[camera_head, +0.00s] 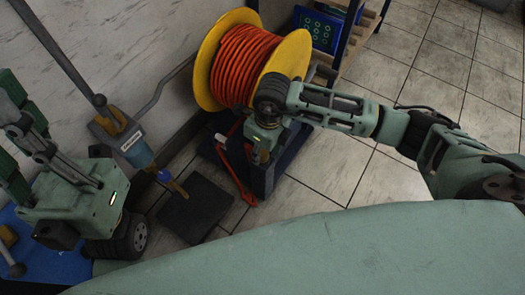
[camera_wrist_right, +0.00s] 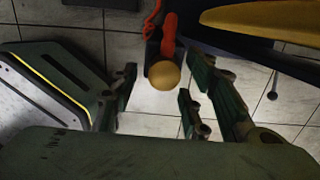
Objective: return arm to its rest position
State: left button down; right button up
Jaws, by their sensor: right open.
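My right arm reaches in from the right side of the head view. Its gripper (camera_head: 262,151) points down in front of the hose reel, and its fingertips are hard to make out there. In the right wrist view its fingers (camera_wrist_right: 160,100) stand apart, open. A red handle-like piece with a tan round end (camera_wrist_right: 164,74) shows between and beyond them, not visibly gripped. My left gripper (camera_head: 18,150) is at the left edge of the head view, partly cut off, so its jaw opening is unclear.
A yellow reel (camera_head: 209,62) of orange hose (camera_head: 245,65) stands by the wall. A blue-and-grey device (camera_head: 128,142), a dark plate (camera_head: 194,210) and a blue surface (camera_head: 55,268) are at left. A shelf (camera_head: 362,28) with a blue box (camera_head: 317,30) is behind. Tiled floor is clear at right.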

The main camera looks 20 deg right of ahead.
notch_tip(320, 180, up, 10)
jog(key=shift+s+d, duration=0.3)
jog(key=shift+d, duration=0.05)
